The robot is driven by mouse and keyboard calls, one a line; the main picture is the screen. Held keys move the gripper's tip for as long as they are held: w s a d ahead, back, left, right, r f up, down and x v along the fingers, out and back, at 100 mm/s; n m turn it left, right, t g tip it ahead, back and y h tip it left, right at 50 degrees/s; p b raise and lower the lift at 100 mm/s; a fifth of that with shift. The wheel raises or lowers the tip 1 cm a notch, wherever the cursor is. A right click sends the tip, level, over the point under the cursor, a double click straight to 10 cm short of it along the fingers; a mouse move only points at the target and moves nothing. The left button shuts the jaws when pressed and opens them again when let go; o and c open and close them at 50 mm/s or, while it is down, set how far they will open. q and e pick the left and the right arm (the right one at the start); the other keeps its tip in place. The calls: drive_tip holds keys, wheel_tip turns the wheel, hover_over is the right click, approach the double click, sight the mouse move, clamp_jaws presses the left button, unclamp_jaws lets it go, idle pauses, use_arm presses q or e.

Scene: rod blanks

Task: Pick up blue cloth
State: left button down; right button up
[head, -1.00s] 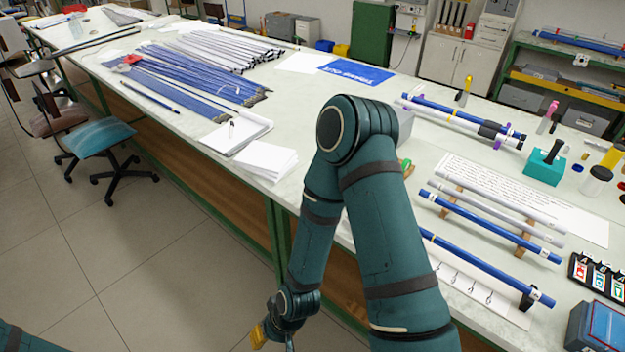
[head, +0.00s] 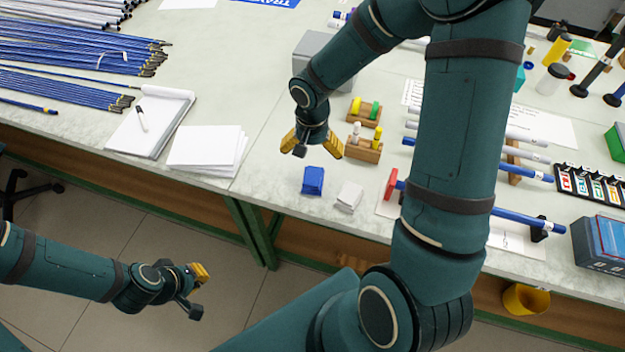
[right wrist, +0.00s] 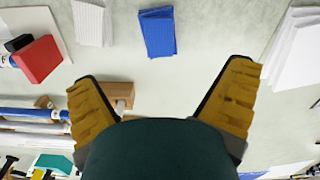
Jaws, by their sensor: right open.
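The blue cloth (head: 313,181) lies folded on the pale table near its front edge. In the right wrist view the blue cloth (right wrist: 158,33) is beyond the fingertips, roughly centred between them and touched by neither. My right gripper (head: 318,147) is open and empty above the table, just behind the cloth in the head view; its two yellow fingers (right wrist: 163,85) are spread wide in the wrist view. My left gripper (head: 197,288) is off the table, low over the floor at the left. Its fingers seem apart and nothing shows between them.
A folded white cloth (head: 349,196) lies right of the blue one. Wooden blocks with small coloured pegs (head: 364,148) stand close to my right gripper. A red block (head: 391,184) and blue rods are further right. Papers (head: 207,148) lie left, with bare table between.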

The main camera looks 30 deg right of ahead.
sight(313, 175)
drive_tip(key=f, duration=0.3)
drive_tip(key=shift+w+d+b, duration=0.25)
drive_tip(key=shift+d+b, duration=0.05)
drive_tip(key=shift+d, duration=0.05)
wheel_tip(313, 175, down, 4)
drive_tip(key=shift+s+f+b, duration=0.1)
drive_tip(key=shift+b, duration=0.3)
drive_tip(key=shift+f+b, duration=0.45)
drive_tip(key=shift+f, duration=2.65)
use_arm(q)
drive_tip(key=shift+x, duration=1.15)
use_arm(e)
drive_tip(key=c, duration=1.3)
